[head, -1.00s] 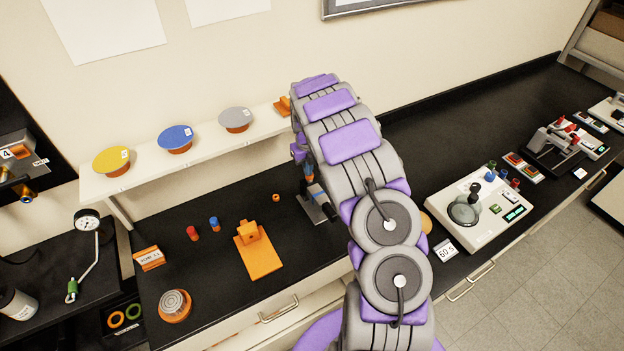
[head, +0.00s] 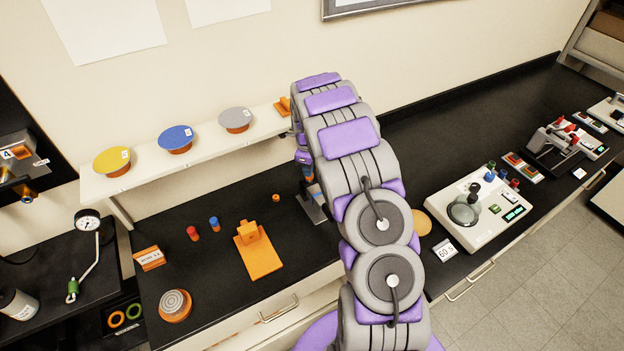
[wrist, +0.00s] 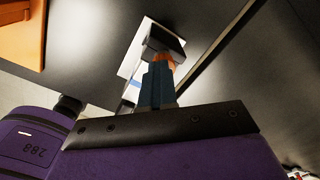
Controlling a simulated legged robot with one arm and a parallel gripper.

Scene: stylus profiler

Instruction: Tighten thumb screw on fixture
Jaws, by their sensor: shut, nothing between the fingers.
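My gripper (head: 308,187) is low over the bench behind my arm, at a grey plate-like fixture (head: 316,210). In the wrist view my gripper (wrist: 160,72) has its teal fingers together. An orange piece (wrist: 164,60) shows at the fingertips; I cannot tell whether it is the thumb screw or part of the fingers. A dark block (wrist: 164,42) lies just beyond it on a pale plate (wrist: 134,62). Contact between fingers and block cannot be told. My arm hides part of the fixture in the head view.
An orange stand (head: 260,258) is left of the fixture, with a small orange ring (head: 276,198) and red (head: 192,233) and blue (head: 214,223) pegs nearby. A shelf (head: 150,172) with coloured discs runs behind. A white instrument (head: 470,230) is at right.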

